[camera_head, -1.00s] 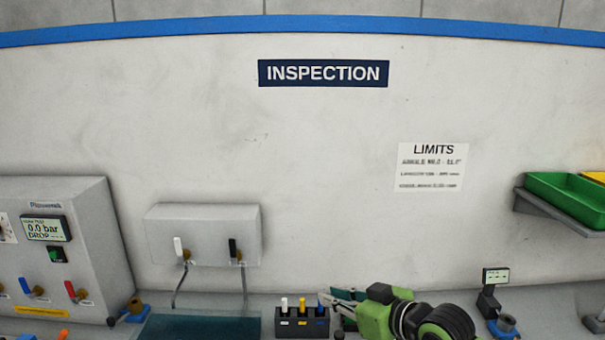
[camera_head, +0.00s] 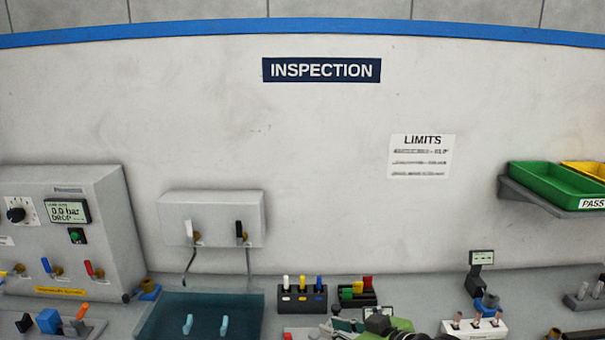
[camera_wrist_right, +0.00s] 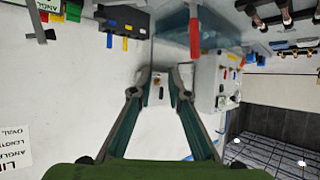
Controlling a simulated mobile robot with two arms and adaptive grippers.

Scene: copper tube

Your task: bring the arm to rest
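My right gripper (camera_head: 342,325) shows at the bottom edge of the head view, with its green body partly cut off by the frame. In the right wrist view the two dark fingers of this gripper (camera_wrist_right: 159,82) stand apart with nothing held between them. The wrist picture is upside down, with the white wall and a panel behind the fingers. My left gripper is in neither view.
Two black racks (camera_head: 302,300) (camera_head: 357,295) with coloured handles stand close behind my right gripper. A teal mat (camera_head: 160,325) lies left of them. A small display stand (camera_head: 480,275) and a white holder (camera_head: 473,327) are to the right. Green bin (camera_head: 556,184) sits on a wall shelf.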

